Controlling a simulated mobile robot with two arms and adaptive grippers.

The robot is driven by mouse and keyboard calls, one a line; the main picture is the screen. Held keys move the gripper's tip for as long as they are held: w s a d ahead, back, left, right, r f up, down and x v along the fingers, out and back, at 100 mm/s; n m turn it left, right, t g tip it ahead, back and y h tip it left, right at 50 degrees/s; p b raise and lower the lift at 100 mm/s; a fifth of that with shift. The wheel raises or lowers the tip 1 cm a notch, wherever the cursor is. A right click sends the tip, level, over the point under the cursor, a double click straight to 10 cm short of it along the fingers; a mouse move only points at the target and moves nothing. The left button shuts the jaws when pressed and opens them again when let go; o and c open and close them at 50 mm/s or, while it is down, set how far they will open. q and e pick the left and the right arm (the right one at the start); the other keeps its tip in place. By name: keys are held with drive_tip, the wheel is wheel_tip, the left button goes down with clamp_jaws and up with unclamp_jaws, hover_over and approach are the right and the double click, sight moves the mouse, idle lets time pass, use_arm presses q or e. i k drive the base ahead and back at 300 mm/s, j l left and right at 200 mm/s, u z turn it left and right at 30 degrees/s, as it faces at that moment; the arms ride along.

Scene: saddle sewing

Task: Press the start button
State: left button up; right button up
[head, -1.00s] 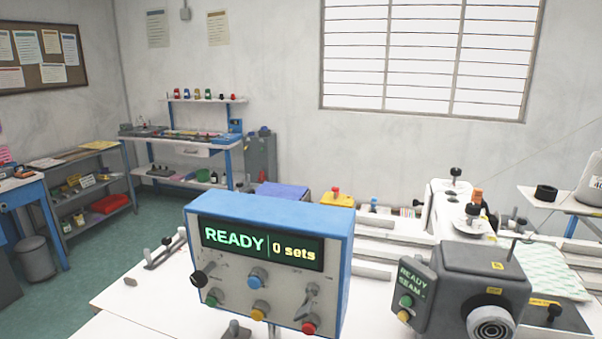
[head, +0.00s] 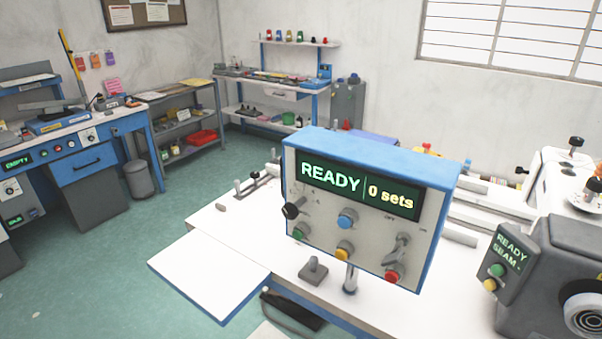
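A blue and grey control box (head: 370,145) stands on a post above the white table in the head view. Its screen (head: 359,190) reads "READY" and "0 sets". Its front carries a green button (head: 299,232), a yellow button (head: 344,250), a red button (head: 392,274), a blue button (head: 346,218), a black knob (head: 293,209) and a grey toggle switch (head: 398,248). None of these buttons has a start label that I can read. Neither of my grippers is in view.
At right, a dark machine head (head: 560,270) has a small panel (head: 507,257) reading "READY SEAM" with green and yellow buttons. A white side leaf (head: 208,275) juts from the table (head: 240,222). A blue workbench (head: 85,165) stands at left. Green floor (head: 95,285) between is open.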

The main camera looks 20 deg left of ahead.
sight(296, 235)
drive_tip(key=i+j+z, duration=0.1)
drive_tip(key=j+z, duration=0.25)
drive_tip(key=j, duration=0.6)
drive_tip(key=j+z, duration=0.35)
drive_tip(key=j, duration=0.6)
drive_tip(key=k+j+z, duration=0.1)
drive_tip(key=j+z, duration=0.25)
drive_tip(key=j, duration=0.65)
